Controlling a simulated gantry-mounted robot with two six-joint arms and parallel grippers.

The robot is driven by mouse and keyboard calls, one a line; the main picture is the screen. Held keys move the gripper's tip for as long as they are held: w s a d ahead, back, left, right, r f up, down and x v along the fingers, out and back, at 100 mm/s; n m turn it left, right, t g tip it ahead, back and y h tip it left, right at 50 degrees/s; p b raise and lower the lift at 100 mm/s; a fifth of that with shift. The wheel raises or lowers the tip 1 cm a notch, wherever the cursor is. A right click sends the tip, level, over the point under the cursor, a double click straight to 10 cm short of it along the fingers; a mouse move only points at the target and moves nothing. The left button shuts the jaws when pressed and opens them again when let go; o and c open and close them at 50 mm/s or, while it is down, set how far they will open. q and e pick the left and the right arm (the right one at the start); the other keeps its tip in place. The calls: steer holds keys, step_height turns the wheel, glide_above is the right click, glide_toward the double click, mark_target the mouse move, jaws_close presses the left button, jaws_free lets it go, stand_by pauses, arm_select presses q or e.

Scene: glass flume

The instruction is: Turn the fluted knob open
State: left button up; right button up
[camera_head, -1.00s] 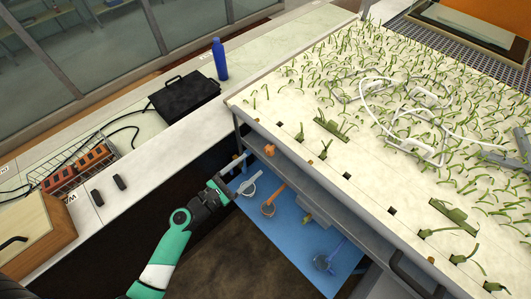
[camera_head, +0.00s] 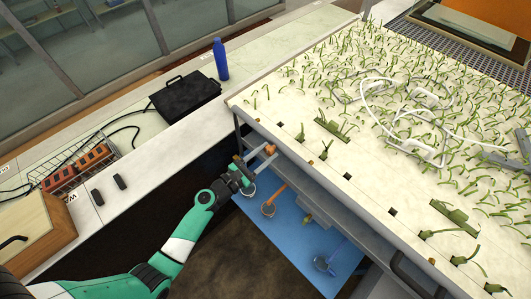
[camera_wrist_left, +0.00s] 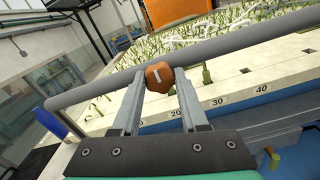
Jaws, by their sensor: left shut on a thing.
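The fluted knob (camera_wrist_left: 159,77) is orange-brown, with a short pale line on its face, and sits between my left fingertips in the left wrist view. In the head view the knob (camera_head: 270,149) shows small below the front edge of the flume. My left gripper (camera_head: 262,157) reaches it from the lower left and is shut on it, with one finger on each side. The knob's back is hidden. My right gripper is not in view.
A blue panel (camera_head: 292,236) below carries an orange handle (camera_head: 275,194), a yellow fitting (camera_head: 307,218) and a blue handle (camera_head: 332,255). A grey pipe (camera_wrist_left: 240,40) runs behind the knob. The planted bed (camera_head: 345,170) lies above. A blue bottle (camera_head: 220,60) stands on the bench.

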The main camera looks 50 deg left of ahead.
arm_select(q)
jaws_close()
steer(key=shift+m, duration=0.4)
steer(key=m+b, duration=0.1)
steer(key=m, duration=0.1)
steer(key=shift+f+m+b, duration=0.1)
steer(key=shift+m+b, duration=0.2)
steer(key=shift+m, duration=0.1)
steer(key=m+b, duration=0.2)
steer(key=m, duration=0.2)
steer(key=shift+m, duration=0.3)
steer(key=m+b, duration=0.2)
steer(key=m, duration=0.3)
steer(key=m+b, duration=0.2)
steer(key=m, duration=0.2)
steer(key=shift+m, duration=0.5)
